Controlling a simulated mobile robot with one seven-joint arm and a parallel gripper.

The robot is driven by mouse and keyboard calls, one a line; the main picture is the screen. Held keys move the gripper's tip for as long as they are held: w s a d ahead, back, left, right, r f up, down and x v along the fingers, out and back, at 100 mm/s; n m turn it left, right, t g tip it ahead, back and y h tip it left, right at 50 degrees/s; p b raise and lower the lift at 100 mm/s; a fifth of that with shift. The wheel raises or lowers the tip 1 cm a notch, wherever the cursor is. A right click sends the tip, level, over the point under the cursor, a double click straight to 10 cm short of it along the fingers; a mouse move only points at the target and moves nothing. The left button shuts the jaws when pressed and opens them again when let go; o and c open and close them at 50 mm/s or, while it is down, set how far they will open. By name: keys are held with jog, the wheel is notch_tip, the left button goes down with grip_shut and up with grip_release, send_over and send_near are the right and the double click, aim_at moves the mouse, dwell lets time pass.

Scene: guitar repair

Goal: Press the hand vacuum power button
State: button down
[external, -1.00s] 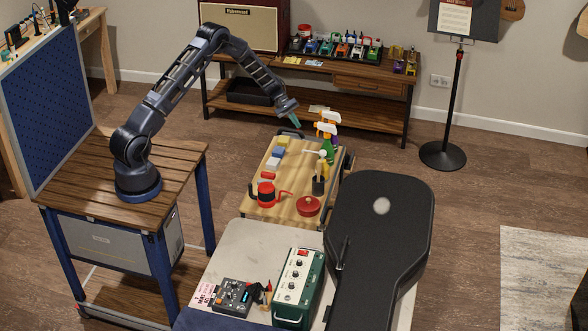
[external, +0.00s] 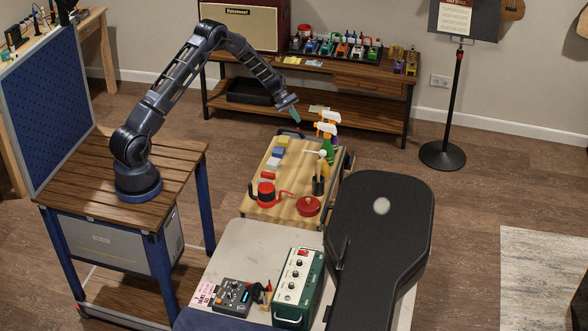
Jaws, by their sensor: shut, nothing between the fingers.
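I cannot pick out the hand vacuum or its power button for certain at this size. Several small tools and bottles stand on a wooden-topped cart (external: 285,207), among them a red can with a dark top (external: 267,193) and a thin red spout. My gripper (external: 297,120) hangs above the far end of the cart, near its dark push handle (external: 289,133). Its teal fingers are together, point down and hold nothing. It is left of the spray bottles and looks clear of everything on the cart.
Spray bottles with orange and white heads (external: 327,122) stand at the cart's far right corner. A red round lidded pot (external: 308,206) sits near its front. A black guitar case (external: 385,215) lies to the right. The wooden bench (external: 340,71) behind carries pedals.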

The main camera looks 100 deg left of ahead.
jog(key=shift+r, duration=2.15)
jog(key=shift+w+r, duration=0.1)
